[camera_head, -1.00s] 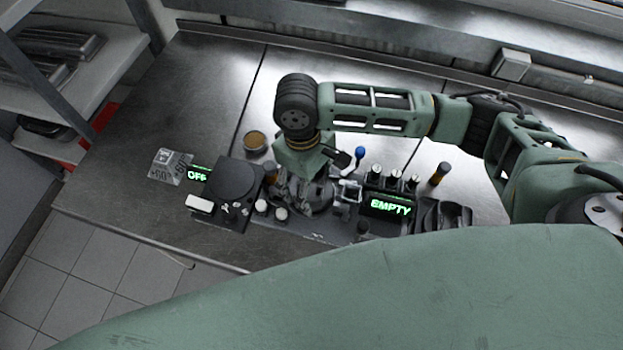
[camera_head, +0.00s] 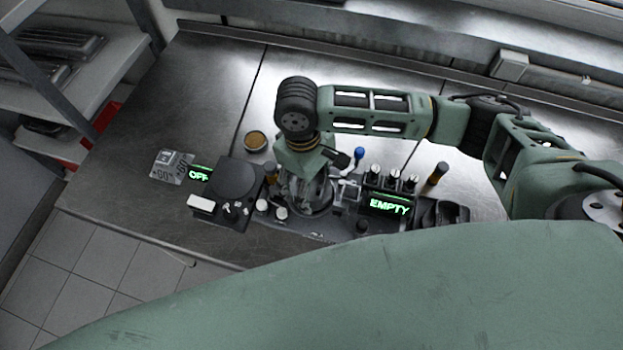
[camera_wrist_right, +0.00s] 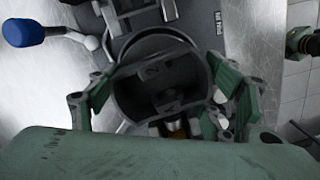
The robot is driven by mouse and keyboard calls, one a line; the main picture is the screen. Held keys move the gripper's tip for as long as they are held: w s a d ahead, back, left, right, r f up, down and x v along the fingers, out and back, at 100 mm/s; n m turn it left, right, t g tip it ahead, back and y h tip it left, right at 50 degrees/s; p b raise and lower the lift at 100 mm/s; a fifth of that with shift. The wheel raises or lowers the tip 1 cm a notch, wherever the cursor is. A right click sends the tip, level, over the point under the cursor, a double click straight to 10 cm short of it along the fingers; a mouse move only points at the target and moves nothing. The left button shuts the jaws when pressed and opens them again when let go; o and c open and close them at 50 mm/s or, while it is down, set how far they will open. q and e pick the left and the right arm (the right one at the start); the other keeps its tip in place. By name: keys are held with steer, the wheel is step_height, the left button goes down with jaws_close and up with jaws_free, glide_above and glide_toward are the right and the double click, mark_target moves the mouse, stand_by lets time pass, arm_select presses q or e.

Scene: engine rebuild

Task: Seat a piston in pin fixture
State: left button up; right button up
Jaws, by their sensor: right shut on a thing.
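My right gripper (camera_head: 306,204) points down over the middle of the dark fixture assembly on the bench. In the right wrist view its green fingers (camera_wrist_right: 165,103) are shut on a dark round piston (camera_wrist_right: 155,78), one on each side. The piston's rounded face shows a "2" mark. A grey ring-like fixture part (camera_wrist_right: 150,42) lies close beyond the piston; I cannot tell whether they touch. The fixture's display (camera_head: 390,206) reads EMPTY in green. A blue-knobbed lever (camera_head: 359,153) stands beside the gripper and shows also in the wrist view (camera_wrist_right: 22,32). My left gripper is not in view.
A black round-topped unit (camera_head: 234,180) with a green OFF display (camera_head: 199,174) stands left of the gripper. A grey marked block (camera_head: 172,167) and a round tin (camera_head: 255,141) lie nearby. Several small posts surround the fixture. The bench's far left is clear.

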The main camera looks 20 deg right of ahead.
steer(key=shift+f, duration=0.7)
stand_by(0.9)
stand_by(0.3)
steer(key=o, duration=1.6)
steer(key=shift+o, duration=0.7)
steer(key=shift+r, duration=0.1)
step_height(320, 180, up, 4)
steer(key=p, duration=0.5)
steer(key=shift+r, duration=1)
